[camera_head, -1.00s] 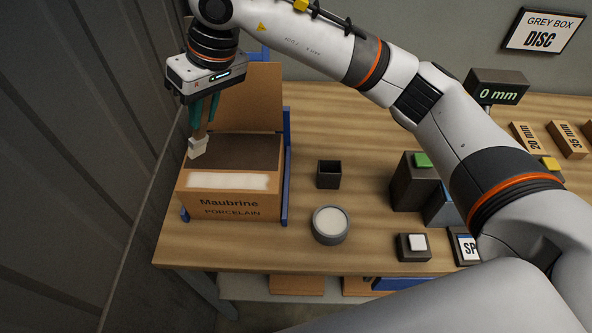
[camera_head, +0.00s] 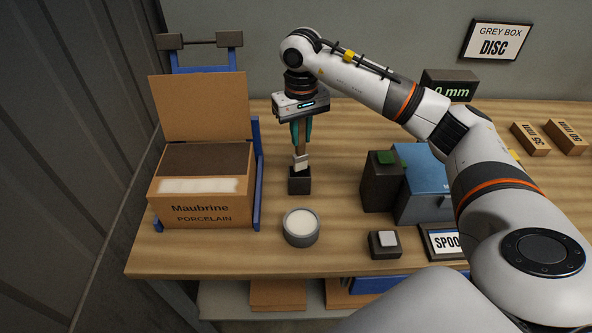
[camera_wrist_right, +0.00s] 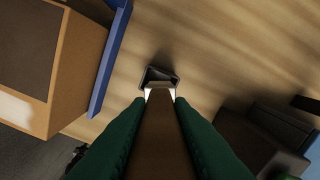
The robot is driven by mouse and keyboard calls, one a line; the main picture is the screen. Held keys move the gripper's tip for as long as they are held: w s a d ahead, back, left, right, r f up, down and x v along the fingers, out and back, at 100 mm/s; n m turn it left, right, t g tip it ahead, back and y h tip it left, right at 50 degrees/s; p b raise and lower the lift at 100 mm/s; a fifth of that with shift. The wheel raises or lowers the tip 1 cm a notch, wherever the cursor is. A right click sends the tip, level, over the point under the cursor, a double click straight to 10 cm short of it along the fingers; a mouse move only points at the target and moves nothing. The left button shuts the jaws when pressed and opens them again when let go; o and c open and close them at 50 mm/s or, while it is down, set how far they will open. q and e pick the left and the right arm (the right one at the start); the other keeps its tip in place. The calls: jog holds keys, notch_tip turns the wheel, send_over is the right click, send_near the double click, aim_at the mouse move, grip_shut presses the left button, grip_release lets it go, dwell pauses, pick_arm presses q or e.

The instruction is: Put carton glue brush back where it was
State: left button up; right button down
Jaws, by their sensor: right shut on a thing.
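My right gripper (camera_head: 301,134) is shut on the brown handle of the glue brush (camera_head: 300,161), which points straight down with its pale head lowest. The brush is right over the small dark square holder (camera_head: 299,184); its head is at or just above the holder's opening, and I cannot tell whether it is inside. In the right wrist view the brush handle (camera_wrist_right: 160,130) runs between the green fingers toward the holder (camera_wrist_right: 157,72). The carton (camera_head: 203,204) stands at left with its flap up and a white glue strip on its front. My left gripper is not in view.
A round pot of white glue (camera_head: 301,227) stands in front of the holder. A dark block with a green top (camera_head: 381,183) and a blue box (camera_head: 424,188) stand to the right. A blue frame (camera_head: 258,172) edges the carton. A white-topped button box (camera_head: 384,243) is near the front edge.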

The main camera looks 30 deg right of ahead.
aim_at(300, 155)
notch_tip(300, 155, down, 3)
jog(key=shift+r+p, duration=0.15)
jog(key=shift+p, duration=0.15)
jog(key=shift+w+f, duration=0.1)
jog(key=shift+f, duration=0.6)
notch_tip(300, 155, down, 2)
jog(key=shift+a+f+p, duration=0.1)
jog(key=shift+f+p, duration=0.05)
jog(key=shift+p, duration=0.4)
jog(key=shift+f, duration=0.35)
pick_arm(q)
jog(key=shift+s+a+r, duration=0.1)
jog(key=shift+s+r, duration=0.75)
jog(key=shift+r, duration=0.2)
pick_arm(e)
jog(key=shift+f, duration=0.1)
jog(key=shift+f, duration=0.2)
jog(key=c, duration=1.3)
grip_release()
jog(key=shift+r, duration=0.1)
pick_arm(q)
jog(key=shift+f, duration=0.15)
